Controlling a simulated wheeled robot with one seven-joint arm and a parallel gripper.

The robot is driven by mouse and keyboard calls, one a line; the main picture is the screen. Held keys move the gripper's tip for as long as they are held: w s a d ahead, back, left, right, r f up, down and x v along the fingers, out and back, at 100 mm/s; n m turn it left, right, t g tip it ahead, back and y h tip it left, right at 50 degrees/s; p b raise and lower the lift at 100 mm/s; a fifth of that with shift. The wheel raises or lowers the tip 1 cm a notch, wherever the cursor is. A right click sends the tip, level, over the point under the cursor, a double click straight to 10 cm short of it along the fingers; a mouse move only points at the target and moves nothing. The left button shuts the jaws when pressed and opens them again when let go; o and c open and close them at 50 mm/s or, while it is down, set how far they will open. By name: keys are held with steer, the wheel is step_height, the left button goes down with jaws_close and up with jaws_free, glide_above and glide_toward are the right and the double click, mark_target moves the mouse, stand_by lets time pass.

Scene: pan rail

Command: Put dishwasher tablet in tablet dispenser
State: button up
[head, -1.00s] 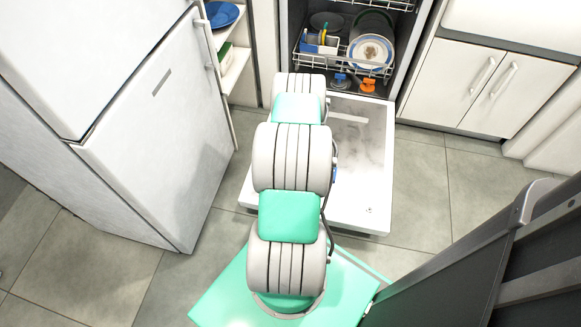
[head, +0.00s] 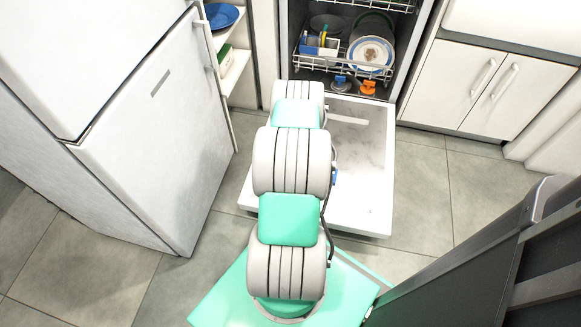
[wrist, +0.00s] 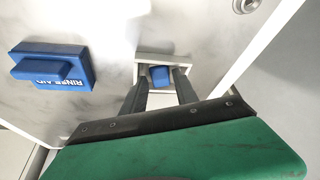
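The dishwasher tablet (wrist: 160,76) is a small blue block, seen in the wrist view between the tips of my gripper (wrist: 160,80). The two dark fingers appear shut on it, one on each side. The tablet dispenser (wrist: 143,68) is a pale, square-framed recess in the dishwasher door, right around the tablet and fingertips. I cannot tell whether the tablet touches the recess floor. In the head view my own arm hides the gripper, the tablet and the dispenser.
A blue rinse aid cap (wrist: 50,68) sits left of the dispenser. The dishwasher door (head: 362,165) lies open and flat. The lower rack (head: 345,62) holds plates and a cutlery basket. A fridge (head: 160,130) stands at left, and floor is free right of the door.

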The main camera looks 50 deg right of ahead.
steer(key=p+v, duration=0.4)
steer(key=v, duration=0.7)
steer(key=w+a+r+n+y, duration=0.1)
steer(key=w+a+r+n, duration=0.1)
steer(key=w+a+r, duration=0.6)
steer(key=w+a+r+n, duration=0.2)
steer(key=w+a+r, duration=0.3)
steer(key=r, duration=0.5)
steer(key=s+a+r+n+y, duration=0.1)
steer(key=s+a+r+n, duration=0.2)
steer(key=a+r, duration=1.1)
steer(key=s+a+r+n+g+y, duration=0.1)
steer(key=s+a+r, duration=0.2)
steer(key=s+a, duration=0.6)
steer(key=shift+a+n, duration=0.4)
steer(key=shift+a, duration=0.75)
steer(key=shift+o, duration=0.2)
steer(key=shift+s+f, duration=0.1)
steer(key=shift+s, duration=0.1)
